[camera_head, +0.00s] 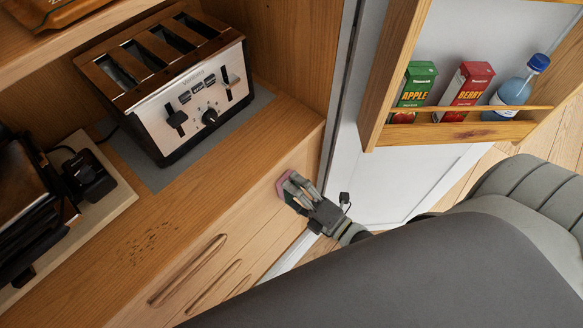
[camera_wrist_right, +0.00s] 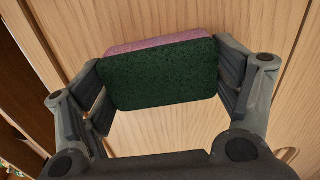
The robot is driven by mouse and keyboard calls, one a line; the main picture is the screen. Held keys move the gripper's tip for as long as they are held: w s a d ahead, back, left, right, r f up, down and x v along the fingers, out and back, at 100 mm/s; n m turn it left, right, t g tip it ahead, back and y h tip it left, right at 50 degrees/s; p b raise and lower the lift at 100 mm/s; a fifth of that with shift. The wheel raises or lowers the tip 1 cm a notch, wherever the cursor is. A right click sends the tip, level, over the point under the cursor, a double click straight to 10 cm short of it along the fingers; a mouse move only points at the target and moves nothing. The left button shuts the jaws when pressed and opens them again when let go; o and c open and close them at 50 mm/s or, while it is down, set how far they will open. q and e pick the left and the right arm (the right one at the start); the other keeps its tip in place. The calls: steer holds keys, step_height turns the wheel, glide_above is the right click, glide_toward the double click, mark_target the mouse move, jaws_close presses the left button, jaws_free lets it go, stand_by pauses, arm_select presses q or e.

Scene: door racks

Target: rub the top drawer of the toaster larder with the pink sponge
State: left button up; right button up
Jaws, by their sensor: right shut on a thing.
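The pink sponge (camera_head: 282,184) with a dark green side (camera_wrist_right: 160,75) is in my right gripper (camera_head: 292,190). In the right wrist view the gripper (camera_wrist_right: 165,85) is shut on its two ends, and the pink side (camera_wrist_right: 155,44) faces the wood. In the head view the sponge is at the right end of the top drawer front (camera_head: 255,220) of the toaster larder. It looks against the wood, but I cannot tell how firmly. The drawer's slot handle (camera_head: 187,270) is to the left. My left gripper is not in view.
A toaster (camera_head: 180,85) stands on a grey mat (camera_head: 150,172) on the counter. Dark crumbs (camera_head: 150,243) lie near the counter's front. The open door's rack (camera_head: 460,131) at the right holds two cartons and a blue-capped bottle (camera_head: 520,88). A dark appliance (camera_head: 30,190) stands at the left.

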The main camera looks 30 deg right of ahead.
steer(key=shift+p+v, duration=0.45)
steer(key=shift+v, duration=2.5)
steer(key=shift+s, duration=0.15)
steer(key=v, duration=0.3)
steer(key=shift+r, duration=0.1)
